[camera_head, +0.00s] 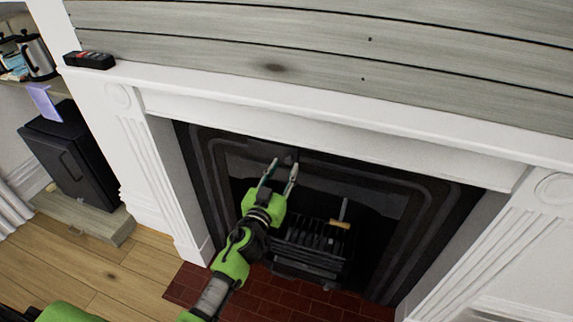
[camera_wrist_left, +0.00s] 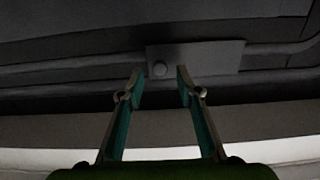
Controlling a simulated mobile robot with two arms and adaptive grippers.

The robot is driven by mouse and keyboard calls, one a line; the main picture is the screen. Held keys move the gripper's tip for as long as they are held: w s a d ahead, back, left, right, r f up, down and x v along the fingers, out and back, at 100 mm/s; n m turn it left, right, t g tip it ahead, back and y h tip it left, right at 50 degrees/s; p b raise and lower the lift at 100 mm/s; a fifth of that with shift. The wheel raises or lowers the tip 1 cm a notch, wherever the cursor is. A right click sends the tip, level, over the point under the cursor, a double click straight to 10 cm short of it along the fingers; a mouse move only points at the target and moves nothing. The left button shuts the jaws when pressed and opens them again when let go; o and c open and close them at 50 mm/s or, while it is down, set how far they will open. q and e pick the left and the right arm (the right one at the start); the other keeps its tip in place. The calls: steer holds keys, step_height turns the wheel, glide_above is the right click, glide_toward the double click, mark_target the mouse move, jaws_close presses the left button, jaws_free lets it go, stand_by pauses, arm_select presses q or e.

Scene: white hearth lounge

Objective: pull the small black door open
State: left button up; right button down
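A small dark plate, which looks like the small black door (camera_wrist_left: 215,56), sits at the top of the fireplace opening in the left wrist view. A round knob (camera_wrist_left: 160,69) is near its left end. In the head view this spot is dark and partly behind the fingertips. My left gripper (camera_head: 284,164) reaches up in front of the fireplace; its fingers also show in the left wrist view (camera_wrist_left: 160,76). They are apart and empty, with the knob lined up between the tips. Whether they reach around it I cannot tell. My right gripper is not in view.
The white mantel (camera_head: 330,108) runs above the opening, with a black device (camera_head: 90,60) on its left end. A fire grate (camera_head: 300,250) stands below the gripper, with a wooden-handled tool (camera_head: 340,224). A black cabinet (camera_head: 70,155) stands left of the fireplace.

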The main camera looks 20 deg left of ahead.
arm_select(q)
steer(key=shift+w, duration=1.4)
jaws_close()
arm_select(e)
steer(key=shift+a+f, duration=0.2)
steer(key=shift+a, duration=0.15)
arm_select(q)
steer(key=shift+s, duration=0.15)
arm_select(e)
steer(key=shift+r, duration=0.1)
